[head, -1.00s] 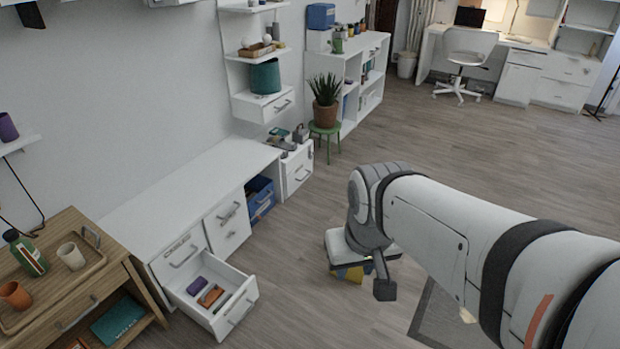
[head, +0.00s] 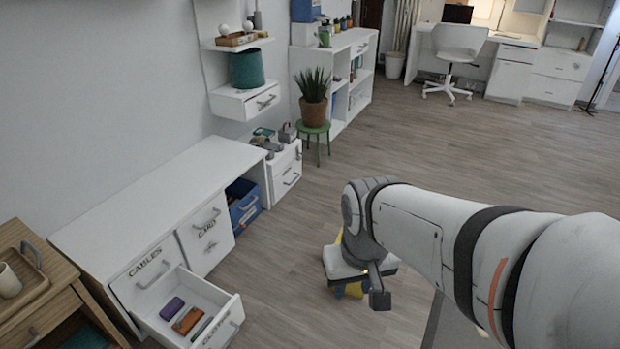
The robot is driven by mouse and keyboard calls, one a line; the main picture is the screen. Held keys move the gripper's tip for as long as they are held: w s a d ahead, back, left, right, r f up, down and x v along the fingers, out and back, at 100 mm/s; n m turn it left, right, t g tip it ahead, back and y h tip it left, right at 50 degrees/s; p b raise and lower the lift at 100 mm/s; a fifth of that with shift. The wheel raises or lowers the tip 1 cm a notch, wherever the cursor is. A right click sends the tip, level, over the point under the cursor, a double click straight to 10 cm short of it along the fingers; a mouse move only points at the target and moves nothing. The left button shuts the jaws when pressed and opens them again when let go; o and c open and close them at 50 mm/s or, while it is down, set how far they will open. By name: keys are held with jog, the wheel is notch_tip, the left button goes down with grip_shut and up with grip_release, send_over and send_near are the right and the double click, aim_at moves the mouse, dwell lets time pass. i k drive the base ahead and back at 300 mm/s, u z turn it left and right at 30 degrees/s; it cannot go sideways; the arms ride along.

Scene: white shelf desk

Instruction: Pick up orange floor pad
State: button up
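I see no clear orange pad on the bare floor. A small orange item (head: 187,320) lies in the open lower drawer (head: 229,318) of the white desk, between a purple item (head: 172,307) and a thin grey one. I cannot tell whether it is the pad. My arm comes in from the right and bends down over the floor.
The white desk (head: 150,195) runs along the left wall, with a blue bin (head: 243,206) at its far end. A plant (head: 313,97) stands on a green stool (head: 316,135). A wooden table (head: 35,290) is at near left. A grey mat (head: 447,330) is partly behind my arm. The middle floor is clear.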

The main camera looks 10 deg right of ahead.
aim_at(186, 320)
jog(key=u, duration=0.05)
jog(key=k, duration=0.95)
jog(key=u, duration=1.1)
jog(key=i, duration=2.05)
jog(key=z, duration=1.45)
